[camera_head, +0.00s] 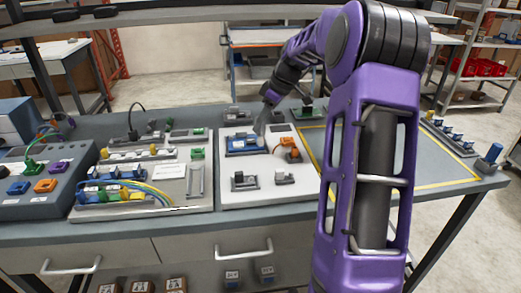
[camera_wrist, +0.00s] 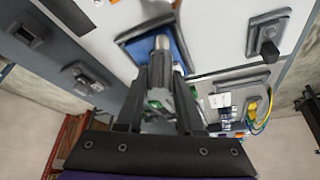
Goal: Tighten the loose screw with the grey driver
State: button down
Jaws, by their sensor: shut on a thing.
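My gripper (camera_head: 262,122) reaches down at the right end of a blue block (camera_head: 243,143) on the white panel. In the wrist view my gripper (camera_wrist: 162,78) is shut on a grey round-ended tool, which looks like the grey driver (camera_wrist: 161,43). The fingers hide much of it. The tool overlaps the blue block (camera_wrist: 181,50) in its dark frame in the wrist view; I cannot tell whether they touch. I cannot make out the loose screw; the gripper and tool cover part of the block.
An orange part (camera_head: 290,142) sits just right of my gripper. Small grey fixtures (camera_head: 244,181) stand toward the front of the white panel (camera_head: 268,200). A beige board (camera_head: 150,215) with wired blocks is at the left. A yellow-outlined bare area (camera_head: 440,170) lies at the right.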

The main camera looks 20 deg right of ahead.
jog(key=shift+r+p, duration=0.65)
jog(key=shift+r, duration=0.25)
jog(key=shift+r+p, duration=1.65)
jog(key=shift+r, duration=0.65)
jog(key=shift+f, duration=0.1)
